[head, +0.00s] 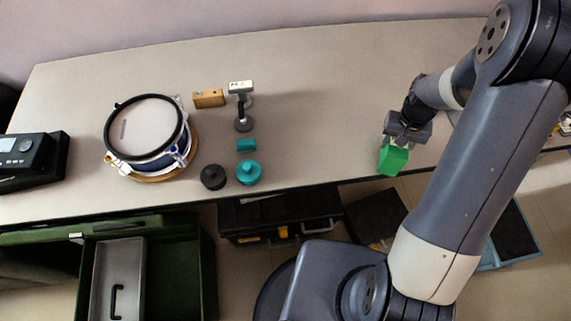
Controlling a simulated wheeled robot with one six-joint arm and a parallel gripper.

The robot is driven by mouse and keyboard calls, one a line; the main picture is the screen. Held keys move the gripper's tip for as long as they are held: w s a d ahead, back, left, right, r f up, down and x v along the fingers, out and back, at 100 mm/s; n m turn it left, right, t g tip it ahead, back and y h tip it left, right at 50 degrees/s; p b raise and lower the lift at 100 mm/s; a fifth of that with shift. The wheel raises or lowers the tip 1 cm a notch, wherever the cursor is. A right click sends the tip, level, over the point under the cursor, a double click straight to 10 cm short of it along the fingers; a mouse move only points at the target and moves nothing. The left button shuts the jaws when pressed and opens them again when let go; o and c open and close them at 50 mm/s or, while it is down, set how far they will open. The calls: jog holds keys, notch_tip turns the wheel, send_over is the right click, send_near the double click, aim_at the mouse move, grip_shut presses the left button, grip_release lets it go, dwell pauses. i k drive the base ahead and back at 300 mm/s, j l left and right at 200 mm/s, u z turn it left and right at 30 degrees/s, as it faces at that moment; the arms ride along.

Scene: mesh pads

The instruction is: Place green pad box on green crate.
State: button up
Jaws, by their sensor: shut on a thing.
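A bright green box (393,160), the green pad box, is held in my gripper (392,143) at the right of the head view. My gripper is shut on its upper part and hides that part. The box is near the table's front edge; I cannot tell how high above the table it is. A dark green open crate (209,275) is at the lower left, below and in front of the table. A grey tray with a black handle (113,290) lies in its left part. The right part of the crate looks empty. My gripper is far to the right of the crate.
The table (310,100) holds a drum (145,128), a wooden block (208,98), a grey stand (242,110), a small teal block (246,145), black (213,177) and teal (248,173) knobbed discs, and a black device (30,158). A black toolbox (275,215) sits below the table edge.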

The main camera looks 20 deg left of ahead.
aim_at(188, 298)
jog(key=k+u, duration=0.3)
jog(key=k+j+u, duration=0.1)
jog(key=u, duration=0.2)
jog(key=k+u, duration=0.1)
jog(key=u, duration=1.45)
jog(key=i+l+u, duration=0.1)
jog(key=u, duration=0.25)
jog(key=i+l+u, duration=0.15)
jog(key=u, duration=0.25)
jog(key=i+l+u, duration=0.15)
jog(key=u, duration=0.2)
jog(key=l, duration=0.15)
jog(key=i, duration=0.05)
